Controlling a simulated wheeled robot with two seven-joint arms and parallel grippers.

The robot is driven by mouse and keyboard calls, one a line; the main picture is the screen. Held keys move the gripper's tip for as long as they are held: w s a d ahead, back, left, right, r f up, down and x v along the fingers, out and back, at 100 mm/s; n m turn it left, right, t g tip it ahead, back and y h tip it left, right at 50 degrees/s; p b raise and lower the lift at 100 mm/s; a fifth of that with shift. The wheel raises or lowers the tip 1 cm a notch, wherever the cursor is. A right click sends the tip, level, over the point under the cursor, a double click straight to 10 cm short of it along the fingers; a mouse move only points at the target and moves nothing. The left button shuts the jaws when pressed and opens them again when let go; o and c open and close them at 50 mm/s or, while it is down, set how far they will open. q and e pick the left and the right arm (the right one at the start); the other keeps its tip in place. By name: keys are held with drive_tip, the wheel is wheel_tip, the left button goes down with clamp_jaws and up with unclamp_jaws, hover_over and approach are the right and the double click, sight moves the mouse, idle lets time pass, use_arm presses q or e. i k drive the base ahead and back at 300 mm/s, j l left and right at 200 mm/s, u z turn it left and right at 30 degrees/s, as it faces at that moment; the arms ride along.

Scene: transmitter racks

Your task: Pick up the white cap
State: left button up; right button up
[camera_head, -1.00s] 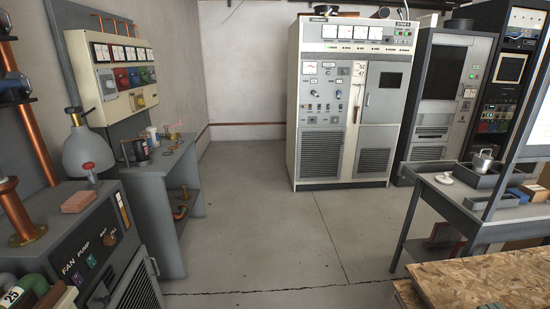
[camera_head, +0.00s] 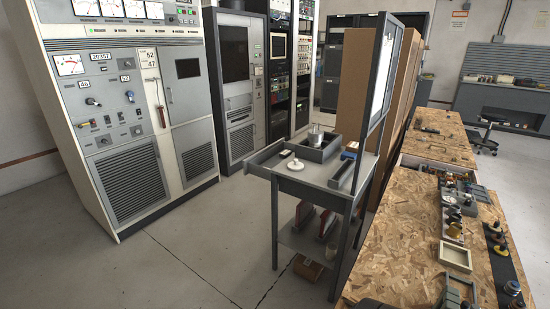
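A small white round object that looks like the white cap (camera_head: 295,165) lies on top of the grey metal table (camera_head: 325,180), near its front left part. It has a raised middle and sits apart from the tray behind it. Neither of my grippers is in view.
On the grey table, a metal pot (camera_head: 316,136) stands in a grey tray (camera_head: 318,154), beside a small blue box (camera_head: 352,147). A tall framed panel (camera_head: 380,90) rises at its right. A wooden workbench (camera_head: 400,230) holds several parts. The floor (camera_head: 190,260) at front left is clear.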

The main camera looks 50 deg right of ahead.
sight(294, 166)
drive_tip(key=i+z, duration=0.3)
drive_tip(key=i, duration=0.2)
drive_tip(key=i+j+z, duration=0.1)
drive_tip(key=i+z, duration=0.15)
drive_tip(key=i, duration=0.25)
drive_tip(key=i+j+z, duration=0.3)
drive_tip(key=i, duration=0.2)
drive_tip(key=l, duration=0.1)
